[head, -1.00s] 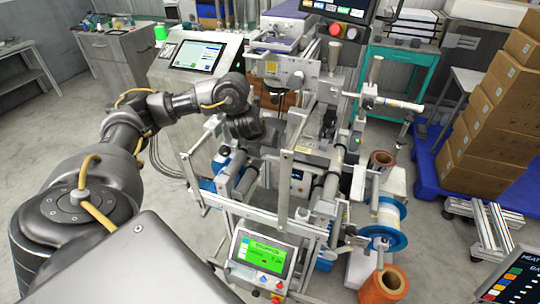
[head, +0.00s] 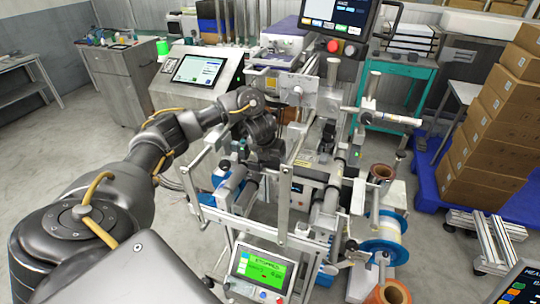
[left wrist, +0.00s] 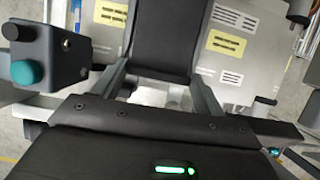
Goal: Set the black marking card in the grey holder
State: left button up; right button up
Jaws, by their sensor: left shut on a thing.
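My left gripper (head: 266,152) reaches over the middle of the film machine (head: 298,215) in the head view. In the left wrist view the left gripper (left wrist: 163,78) is shut on the black marking card (left wrist: 163,38), a flat dark panel between its two fingers. The card runs from the fingers out past the top edge of that view. In the head view I cannot make the card out against the dark gripper. I cannot tell which part is the grey holder. My right gripper is not in view.
Grey uprights and rails (head: 285,200) of the machine stand close around the left gripper. A green-lit display (head: 262,268) is at the front, and a blue film reel (head: 384,247) at the right. In the left wrist view a box with a teal button (left wrist: 34,73) stands at the left.

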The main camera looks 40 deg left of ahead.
pick_arm(q)
jog(key=shift+d+f+b, duration=0.1)
jog(key=shift+f+b, duration=0.35)
jog(key=shift+f, duration=0.4)
jog(key=o, duration=1.1)
jog(key=shift+c, duration=0.2)
jog(key=a+p+v, duration=0.1)
jog(key=p+v, duration=0.5)
jog(key=p, duration=0.1)
jog(key=s+d+p, duration=0.4)
jog(key=s+p, duration=0.2)
jog(key=s, duration=0.5)
jog(key=shift+d+f, duration=0.3)
jog(key=shift+f, duration=0.1)
